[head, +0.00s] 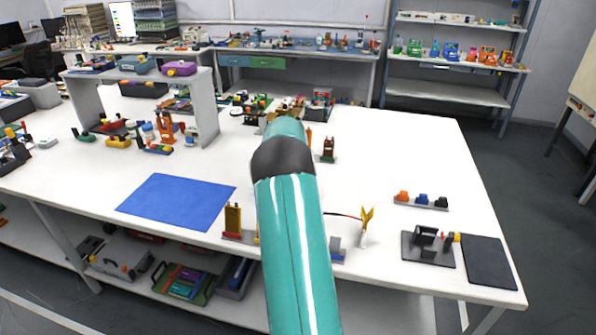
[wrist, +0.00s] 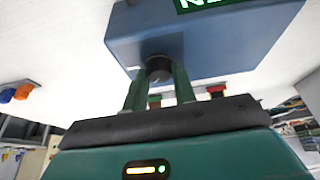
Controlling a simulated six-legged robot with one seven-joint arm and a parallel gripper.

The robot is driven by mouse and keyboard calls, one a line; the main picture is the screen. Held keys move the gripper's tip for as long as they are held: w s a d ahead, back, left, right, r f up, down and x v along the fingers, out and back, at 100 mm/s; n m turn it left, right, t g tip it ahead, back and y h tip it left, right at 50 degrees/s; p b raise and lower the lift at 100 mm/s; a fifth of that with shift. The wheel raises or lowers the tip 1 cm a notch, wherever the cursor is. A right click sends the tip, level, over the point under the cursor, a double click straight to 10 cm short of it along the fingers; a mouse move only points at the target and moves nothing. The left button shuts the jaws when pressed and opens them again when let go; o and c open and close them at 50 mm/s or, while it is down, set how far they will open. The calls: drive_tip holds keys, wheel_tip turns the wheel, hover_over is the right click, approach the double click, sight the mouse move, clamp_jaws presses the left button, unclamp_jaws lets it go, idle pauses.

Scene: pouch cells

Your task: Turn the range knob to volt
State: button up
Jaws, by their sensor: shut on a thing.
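The range knob (wrist: 159,68) is a small dark round knob on the meter's face. My gripper (wrist: 157,77) is shut on the knob, one green finger on each side. The knob's pointer and any range marks are hidden or too small to see. In the head view my teal arm hides the meter, the knob and the gripper.
A green terminal (wrist: 154,101) and a red one (wrist: 216,91) show close to my fingers. On the white table (head: 400,150) lie a blue mat (head: 178,200), a black pad (head: 490,262), a dark fixture (head: 428,250) and a small tray (head: 421,204). The table's right part is mostly clear.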

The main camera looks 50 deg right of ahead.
idle(0.4)
drive_tip(key=o, duration=1)
drive_tip(key=shift+r, duration=0.1)
drive_tip(key=v, duration=1.3)
drive_tip(key=shift+r, duration=0.3)
drive_tip(key=shift+a, duration=0.15)
